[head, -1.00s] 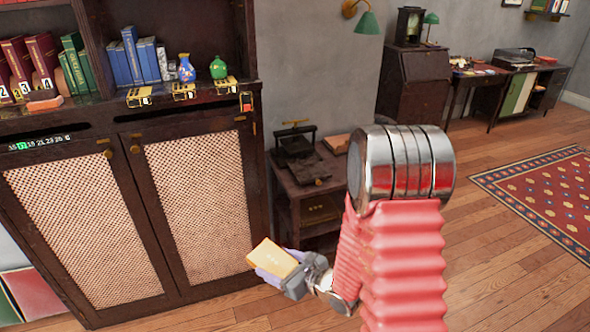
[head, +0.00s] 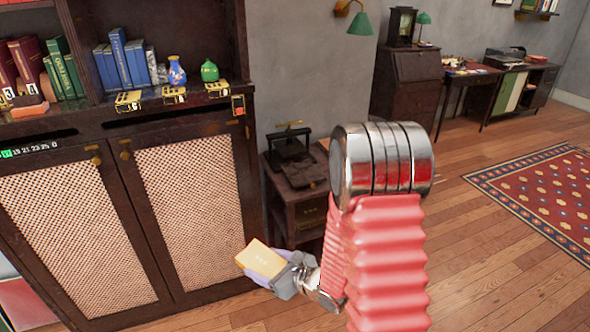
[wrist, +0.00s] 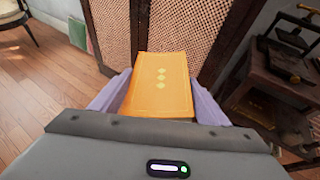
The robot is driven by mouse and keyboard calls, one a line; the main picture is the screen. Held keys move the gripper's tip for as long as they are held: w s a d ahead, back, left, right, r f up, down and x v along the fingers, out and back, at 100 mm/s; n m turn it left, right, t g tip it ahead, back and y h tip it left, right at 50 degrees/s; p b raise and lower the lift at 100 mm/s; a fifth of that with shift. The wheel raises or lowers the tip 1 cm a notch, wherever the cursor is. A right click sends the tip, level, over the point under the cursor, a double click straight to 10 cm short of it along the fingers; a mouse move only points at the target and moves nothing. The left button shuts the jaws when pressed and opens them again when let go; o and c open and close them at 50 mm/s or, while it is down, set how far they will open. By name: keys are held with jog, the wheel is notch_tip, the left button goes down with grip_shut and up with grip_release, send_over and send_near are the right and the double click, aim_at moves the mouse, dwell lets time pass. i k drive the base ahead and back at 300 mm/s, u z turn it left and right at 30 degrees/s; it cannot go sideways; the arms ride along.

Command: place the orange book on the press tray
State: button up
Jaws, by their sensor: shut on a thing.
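The orange book (head: 262,259) is held in my gripper (head: 272,270), low in front of the cabinet. The wrist view shows the book (wrist: 160,85) between the two purple fingers, its cover with three pale diamonds facing up. The fingers touch its sides. The press (head: 292,150) stands on a small dark side table to the right of the cabinet, apart from the book. A flat dark part (head: 305,172), perhaps the press tray, lies at the front of it. The press (wrist: 290,35) also shows at the right in the wrist view.
The dark cabinet (head: 105,150) with mesh doors fills the left. Its shelf holds several books, a blue vase (head: 177,71) and a green vase (head: 209,70). The side table (head: 308,213) has an open lower part. Wooden floor (head: 490,230) is free at the right.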

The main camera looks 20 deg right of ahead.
aim_at(301, 171)
jog(key=i, duration=0.9)
jog(key=z, duration=0.05)
